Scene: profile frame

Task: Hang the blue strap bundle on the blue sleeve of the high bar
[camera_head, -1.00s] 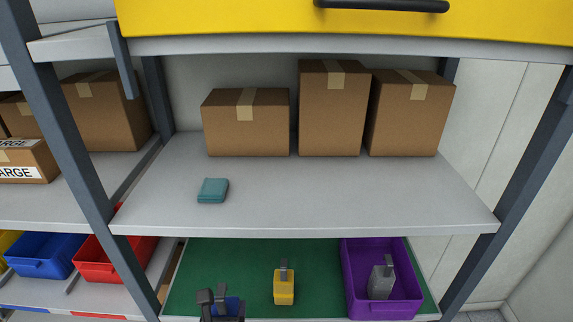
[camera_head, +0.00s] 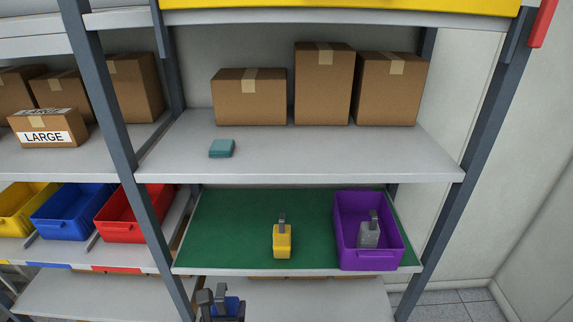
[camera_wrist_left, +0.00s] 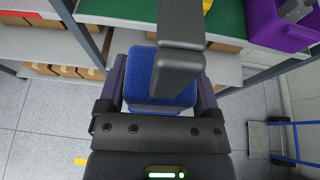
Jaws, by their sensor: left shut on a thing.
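My left gripper (camera_head: 220,306) is at the bottom of the head view, in front of the shelf rack. It is shut on the blue strap bundle (camera_head: 233,305), which is partly cut off by the picture edge. In the left wrist view the bundle (camera_wrist_left: 174,84) is a ribbed blue block between the two fingers. A dark grey hook-like piece stands in front of it and hides part of it. The high bar and its blue sleeve cannot be made out in either view. My right gripper is not in view.
A teal packet (camera_head: 221,148) and several cartons are above. A red piece (camera_head: 543,22) is at top right. A hand truck (camera_wrist_left: 284,145) stands on the floor.

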